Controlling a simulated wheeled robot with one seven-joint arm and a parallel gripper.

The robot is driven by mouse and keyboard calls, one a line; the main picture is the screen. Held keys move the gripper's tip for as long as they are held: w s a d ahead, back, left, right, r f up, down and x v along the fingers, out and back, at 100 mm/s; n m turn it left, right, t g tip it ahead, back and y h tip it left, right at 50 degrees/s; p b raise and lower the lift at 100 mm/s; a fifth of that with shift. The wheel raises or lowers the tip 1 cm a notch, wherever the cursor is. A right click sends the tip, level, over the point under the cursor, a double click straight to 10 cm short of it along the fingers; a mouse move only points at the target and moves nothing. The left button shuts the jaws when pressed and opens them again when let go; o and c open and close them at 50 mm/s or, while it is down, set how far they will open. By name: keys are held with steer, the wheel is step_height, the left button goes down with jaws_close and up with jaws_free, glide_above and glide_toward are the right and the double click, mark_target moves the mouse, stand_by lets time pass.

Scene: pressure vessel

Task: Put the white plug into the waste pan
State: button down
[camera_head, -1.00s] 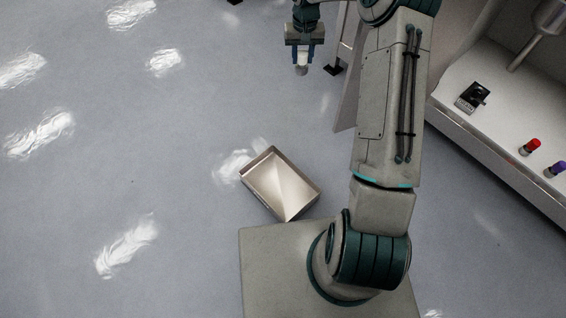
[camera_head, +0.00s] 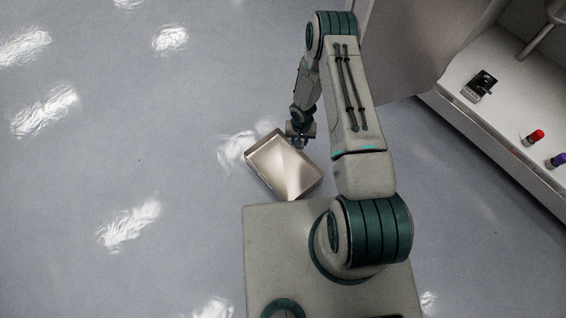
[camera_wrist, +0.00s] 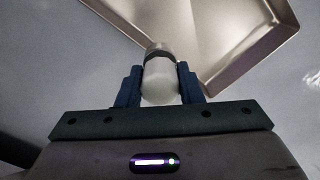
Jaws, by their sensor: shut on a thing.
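The waste pan (camera_head: 278,168) is a shallow open metal tray, seemingly empty, on the floor at the front of my base. It also shows at the top right of the wrist view (camera_wrist: 232,55). The white plug (camera_wrist: 160,82) has a rounded white body and a darker grey end. My gripper (camera_wrist: 160,74) is shut on it, with one dark blue finger at each side. In the head view my gripper (camera_head: 299,142) is at the pan's upper rim, towards its right corner. The plug cannot be made out there, and its height over the pan is unclear.
A white bench (camera_head: 506,100) runs along the right. It bears a black device (camera_head: 479,87), a red knob (camera_head: 535,137) and a purple knob (camera_head: 558,160). A grey panel (camera_head: 415,50) stands behind my arm. The floor (camera_head: 200,110) left of the pan is open.

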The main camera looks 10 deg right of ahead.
steer(key=s+a+f+b, duration=0.1)
steer(key=a+f, duration=0.1)
steer(key=f, duration=0.1)
steer(key=s+a+f+b, duration=0.1)
steer(key=a+f, duration=0.1)
steer(key=f, duration=0.1)
steer(key=s+a+f+b, duration=0.1)
steer(key=a+f, duration=0.1)
steer(key=shift+s+a+f+b, duration=0.3)
steer(key=shift+s+a+f, duration=0.1)
steer(key=shift+r, duration=0.1)
steer(key=c, duration=1.4)
jaws_free()
steer(key=shift+f, duration=0.2)
steer(key=o, duration=0.4)
steer(key=shift+r, duration=0.15)
